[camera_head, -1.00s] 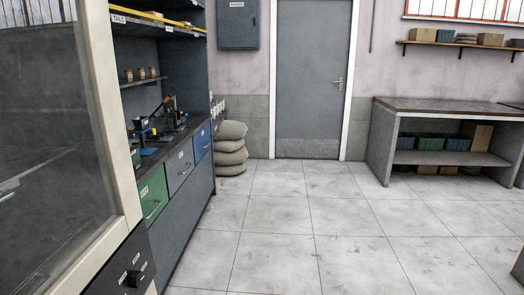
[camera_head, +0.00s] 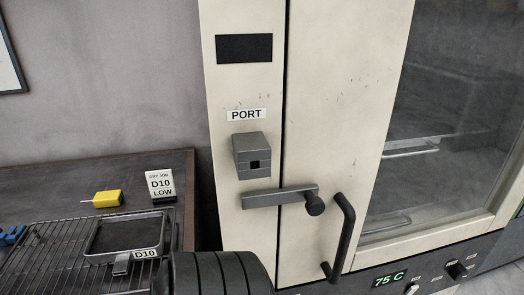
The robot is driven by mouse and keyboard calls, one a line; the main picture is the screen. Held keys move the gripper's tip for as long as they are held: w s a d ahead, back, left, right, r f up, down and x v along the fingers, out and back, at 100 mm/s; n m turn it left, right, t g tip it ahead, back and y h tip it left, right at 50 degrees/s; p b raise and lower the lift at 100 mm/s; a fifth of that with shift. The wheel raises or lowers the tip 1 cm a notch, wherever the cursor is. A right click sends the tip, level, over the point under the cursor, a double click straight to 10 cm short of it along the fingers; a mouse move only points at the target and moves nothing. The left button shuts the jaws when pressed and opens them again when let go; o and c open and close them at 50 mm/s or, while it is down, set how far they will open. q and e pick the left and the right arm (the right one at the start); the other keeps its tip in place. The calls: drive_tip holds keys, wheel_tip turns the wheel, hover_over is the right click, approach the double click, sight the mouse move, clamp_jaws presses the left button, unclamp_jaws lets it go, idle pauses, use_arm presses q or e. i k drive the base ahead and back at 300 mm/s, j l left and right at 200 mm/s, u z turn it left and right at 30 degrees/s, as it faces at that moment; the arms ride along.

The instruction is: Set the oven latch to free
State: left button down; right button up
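The cream oven (camera_head: 344,120) fills the middle and right of the view. Its latch (camera_head: 280,197) is a grey bar lying roughly level across the dark seam between the side panel and the door, with a dark round knob (camera_head: 315,205) at its right end. A black door handle (camera_head: 341,238) stands just right of the knob. Above the latch sits a grey box (camera_head: 252,156) with a small dark square opening, under a label reading PORT (camera_head: 246,115). The door looks shut.
A dark bench (camera_head: 60,186) at left carries a wire rack (camera_head: 60,262), a dark tray (camera_head: 128,236) labelled D10, a yellow block (camera_head: 108,198) and a D10 LOW card (camera_head: 160,183). The oven's display (camera_head: 389,280) reads 75 C.

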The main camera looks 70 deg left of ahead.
sight(314, 205)
drive_tip(key=k+j+u, duration=0.1)
drive_tip(key=u, duration=1.75)
